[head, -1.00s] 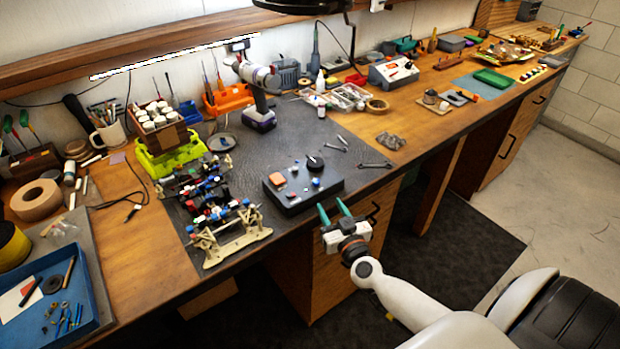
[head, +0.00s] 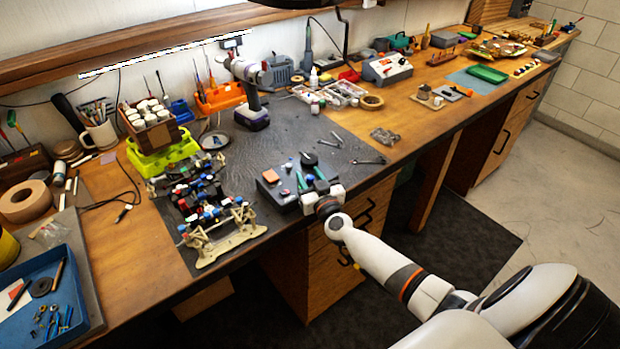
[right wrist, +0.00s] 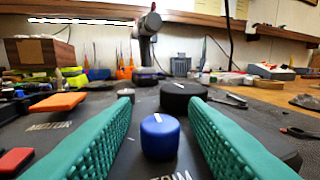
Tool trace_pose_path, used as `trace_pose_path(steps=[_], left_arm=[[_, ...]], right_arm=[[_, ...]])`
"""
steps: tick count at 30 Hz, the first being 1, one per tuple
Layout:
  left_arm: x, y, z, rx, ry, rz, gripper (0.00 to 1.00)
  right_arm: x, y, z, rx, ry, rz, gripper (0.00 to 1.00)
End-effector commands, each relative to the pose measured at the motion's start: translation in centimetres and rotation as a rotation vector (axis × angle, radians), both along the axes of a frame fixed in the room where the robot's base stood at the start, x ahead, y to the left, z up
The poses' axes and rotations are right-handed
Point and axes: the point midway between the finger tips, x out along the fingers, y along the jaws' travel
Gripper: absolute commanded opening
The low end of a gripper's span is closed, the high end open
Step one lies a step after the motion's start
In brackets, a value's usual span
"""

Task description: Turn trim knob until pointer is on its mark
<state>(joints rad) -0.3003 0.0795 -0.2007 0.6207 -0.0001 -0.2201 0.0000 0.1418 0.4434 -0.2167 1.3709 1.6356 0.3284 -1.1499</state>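The trim knob (right wrist: 160,138) is a small blue cylinder with a short white pointer line on top. It stands on a dark control box (head: 283,199), by lettering that reads partly as "TRIM". The mark for the pointer cannot be made out. My right gripper (head: 310,179) is open, its two green fingers reaching over the box from the front edge. In the right wrist view the fingers (right wrist: 159,104) stand on either side of the knob, with a visible gap on both sides. My left gripper is not in view.
The box also carries an orange button (right wrist: 58,102) beside "MOTOR" lettering, a red button (right wrist: 15,160) and a larger black knob (right wrist: 184,95) behind the trim knob. A car chassis (head: 205,205) lies left of the box. Wrenches (head: 368,160) lie to the right.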

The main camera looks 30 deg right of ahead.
Motion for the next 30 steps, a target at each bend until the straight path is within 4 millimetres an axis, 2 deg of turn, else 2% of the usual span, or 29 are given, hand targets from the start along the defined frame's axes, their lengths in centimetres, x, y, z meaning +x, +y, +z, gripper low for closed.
trace_pose_path(steps=[1,6,9,20,30], left_arm=[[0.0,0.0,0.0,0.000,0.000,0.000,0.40],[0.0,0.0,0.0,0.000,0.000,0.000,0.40],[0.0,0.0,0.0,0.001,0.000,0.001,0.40],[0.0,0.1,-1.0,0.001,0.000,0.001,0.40],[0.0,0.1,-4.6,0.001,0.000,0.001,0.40]], right_arm=[[0.0,0.0,0.0,0.000,0.000,0.000,0.40],[0.0,0.0,0.0,0.000,0.000,0.000,0.12],[0.0,0.0,0.0,0.000,0.000,0.000,0.00],[0.0,-0.1,-0.1,-0.003,-0.006,0.055,0.00],[0.1,-0.2,-0.4,-0.004,-0.010,0.205,0.00]])
